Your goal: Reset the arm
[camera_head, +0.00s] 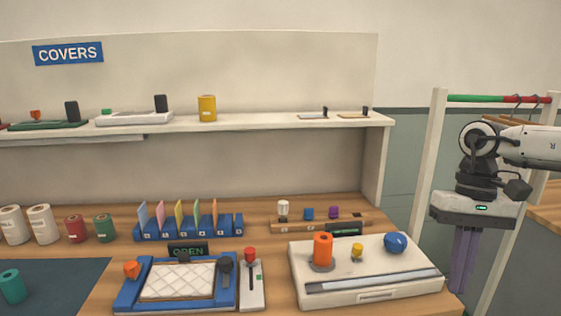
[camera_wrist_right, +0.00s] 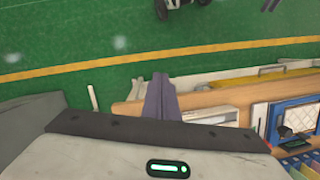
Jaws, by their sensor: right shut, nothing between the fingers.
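My right arm comes in from the right edge in the head view. Its gripper (camera_head: 459,288) points down at the right, beside the workbench's right end. Its purple fingers are shut together with nothing between them. In the right wrist view the gripper (camera_wrist_right: 160,80) also shows closed and empty, with bench and green floor beyond it. My left gripper is not in view. A white quilted mattress pad (camera_head: 178,281) lies in a blue frame (camera_head: 127,297) on the bench, apart from the gripper.
A white device (camera_head: 370,292) with an orange cylinder (camera_head: 322,248) and blue knob (camera_head: 395,243) stands near the bench's right end. A rack post (camera_head: 428,180) stands close left of my right arm. A shelf (camera_head: 250,122) holds a yellow cylinder (camera_head: 207,108).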

